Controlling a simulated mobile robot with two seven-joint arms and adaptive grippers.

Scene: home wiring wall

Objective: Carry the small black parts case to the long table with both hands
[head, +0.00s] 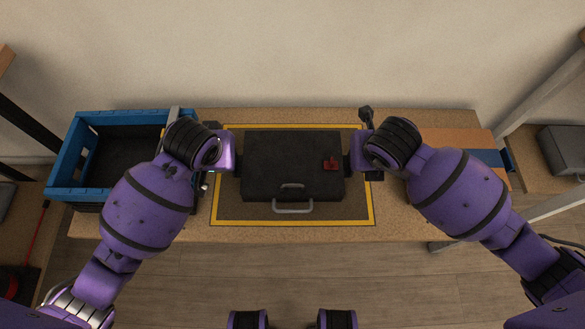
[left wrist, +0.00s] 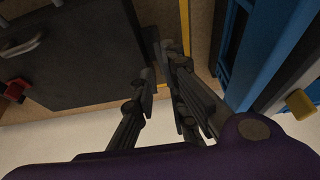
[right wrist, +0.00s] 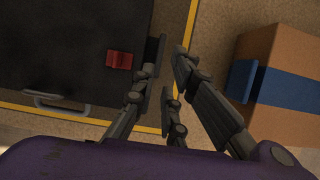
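The black parts case (head: 292,160) lies flat on the long table's surface. It has a grey front handle (head: 293,206) and a red latch (head: 331,164). My left gripper (head: 230,166) is at the case's left side, with parted fingers at the dark side handle in the left wrist view (left wrist: 158,68). My right gripper (head: 356,166) is at the right side. In the right wrist view (right wrist: 165,78) its fingers are parted, one close to the dark side grip. Neither gripper visibly closes on the case; exact contact is unclear.
A blue crate (head: 68,150) stands at the left. An orange-brown box with a blue band (head: 468,150) is at the right. A wall is behind; wooden floor is in front.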

